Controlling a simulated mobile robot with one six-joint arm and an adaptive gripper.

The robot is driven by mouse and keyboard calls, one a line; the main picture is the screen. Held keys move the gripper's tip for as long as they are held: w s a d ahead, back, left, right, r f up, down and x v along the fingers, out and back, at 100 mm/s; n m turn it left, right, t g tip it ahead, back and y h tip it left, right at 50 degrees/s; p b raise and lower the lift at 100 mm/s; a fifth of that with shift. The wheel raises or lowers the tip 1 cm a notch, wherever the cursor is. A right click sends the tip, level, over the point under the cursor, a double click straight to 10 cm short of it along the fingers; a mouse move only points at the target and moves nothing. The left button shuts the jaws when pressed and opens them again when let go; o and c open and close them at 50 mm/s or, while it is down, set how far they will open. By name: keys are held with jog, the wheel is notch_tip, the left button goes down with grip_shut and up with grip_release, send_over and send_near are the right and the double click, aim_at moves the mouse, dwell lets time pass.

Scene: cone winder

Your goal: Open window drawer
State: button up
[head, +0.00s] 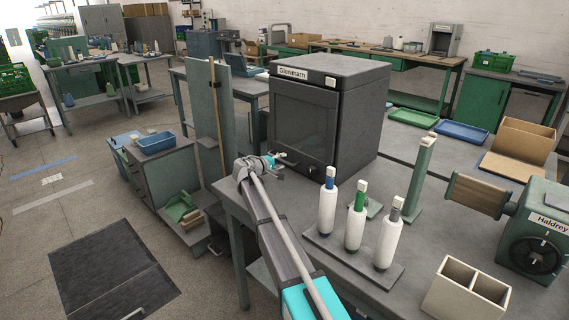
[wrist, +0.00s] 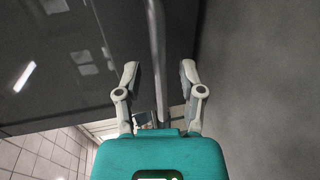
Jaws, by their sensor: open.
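The bar looks like a handle. I see no finger clearly touching it. A dark panel (wrist: 60,85) fills the left of that view.
On the workbench (head: 300,262), three yarn cones (head: 355,225) stand on a plate right of my arm. A green post (head: 421,180), a winder labelled "Haldrey" (head: 535,235) and a divided box (head: 462,295) are further right. A tall panel (head: 207,110) stands left of the box.

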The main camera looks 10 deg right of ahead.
jog(key=shift+w+d+f, duration=0.1)
jog(key=shift+w+d, duration=0.25)
jog(key=shift+d, duration=0.1)
grip_shut()
jog(key=shift+d, duration=0.3)
jog(key=shift+a, duration=0.1)
jog(key=shift+s, duration=0.2)
